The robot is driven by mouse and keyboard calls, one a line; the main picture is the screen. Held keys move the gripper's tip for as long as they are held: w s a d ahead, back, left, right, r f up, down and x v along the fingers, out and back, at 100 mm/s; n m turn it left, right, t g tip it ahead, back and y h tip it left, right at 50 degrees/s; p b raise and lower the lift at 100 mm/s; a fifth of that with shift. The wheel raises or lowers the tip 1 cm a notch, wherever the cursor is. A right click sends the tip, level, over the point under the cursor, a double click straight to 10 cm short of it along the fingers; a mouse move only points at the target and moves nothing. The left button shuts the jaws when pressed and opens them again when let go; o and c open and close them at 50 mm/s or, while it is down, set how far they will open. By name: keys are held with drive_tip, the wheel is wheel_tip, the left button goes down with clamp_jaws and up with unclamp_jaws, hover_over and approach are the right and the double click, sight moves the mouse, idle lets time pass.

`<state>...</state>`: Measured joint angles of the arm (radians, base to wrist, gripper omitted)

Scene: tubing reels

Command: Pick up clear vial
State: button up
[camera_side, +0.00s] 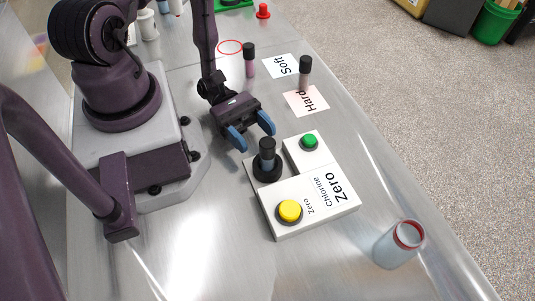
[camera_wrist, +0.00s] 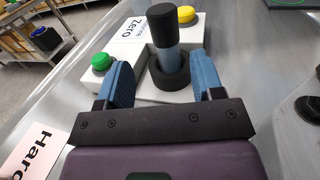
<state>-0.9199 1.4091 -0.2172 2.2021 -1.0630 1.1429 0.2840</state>
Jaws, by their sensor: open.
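A clear, bluish vial with a black cap (camera_side: 267,158) stands upright in a round black holder (camera_side: 268,173) on the white meter block. In the wrist view, the vial (camera_wrist: 168,60) and the black holder (camera_wrist: 166,82) appear between my fingers, apparently beyond them. My gripper (camera_side: 252,132) is open and empty, with its blue fingers spread just behind the vial in the side view. It also shows in the wrist view (camera_wrist: 158,82).
The white block (camera_side: 330,200) marked Zero and Chlorine carries a green button (camera_side: 310,141) and a yellow button (camera_side: 289,209) near the vial. The metal table between is clear.

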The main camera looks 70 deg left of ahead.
sight(266, 153)
drive_tip(key=x, duration=0.4)
drive_tip(key=shift+s+d+f, duration=0.15)
drive_tip(key=shift+s+d, duration=0.05)
drive_tip(key=shift+s, duration=0.15)
drive_tip(key=shift+w+d, duration=0.2)
drive_tip(key=shift+d, duration=0.35)
drive_tip(key=c, duration=1.1)
drive_tip(key=shift+o, duration=0.2)
